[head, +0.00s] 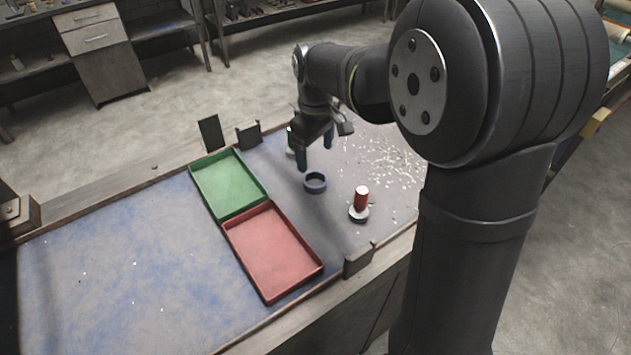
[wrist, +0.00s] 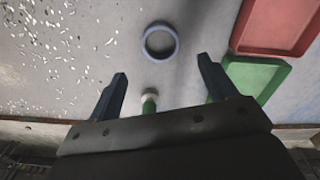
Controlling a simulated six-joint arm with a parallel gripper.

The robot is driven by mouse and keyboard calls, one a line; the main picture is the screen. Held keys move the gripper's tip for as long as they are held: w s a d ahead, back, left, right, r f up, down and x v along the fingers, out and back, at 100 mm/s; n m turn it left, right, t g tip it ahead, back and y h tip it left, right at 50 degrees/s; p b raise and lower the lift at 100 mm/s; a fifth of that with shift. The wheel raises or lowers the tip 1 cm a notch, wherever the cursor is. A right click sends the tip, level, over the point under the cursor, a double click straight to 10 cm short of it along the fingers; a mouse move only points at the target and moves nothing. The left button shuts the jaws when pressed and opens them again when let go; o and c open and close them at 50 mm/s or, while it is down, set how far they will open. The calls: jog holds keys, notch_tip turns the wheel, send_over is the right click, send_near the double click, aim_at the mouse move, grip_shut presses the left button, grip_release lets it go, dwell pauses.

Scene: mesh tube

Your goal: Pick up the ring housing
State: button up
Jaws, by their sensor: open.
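The ring housing (head: 315,188) is a short, dark blue, open ring on the table, right of the green tray in the head view. In the wrist view the ring (wrist: 146,49) shows as a blue circle beyond my fingertips, with bare table inside it. My gripper (head: 315,158) is above the table, behind and near the ring, with its fingers pointing down. In the wrist view the gripper (wrist: 162,68) is open, with wide space between its two fingers. It does not touch the ring.
A green tray (head: 206,207) and a red tray (head: 300,285) adjoin at the left. A red cylinder (head: 361,198) stands on a pale round base. A green piece with a pale top (wrist: 149,103) is near the gripper. Shavings (head: 385,155) litter the right side.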

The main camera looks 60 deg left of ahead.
aim_at(315, 185)
notch_tip(315, 185, down, 8)
jog(key=shift+f, duration=0.25)
jog(key=c, duration=1.3)
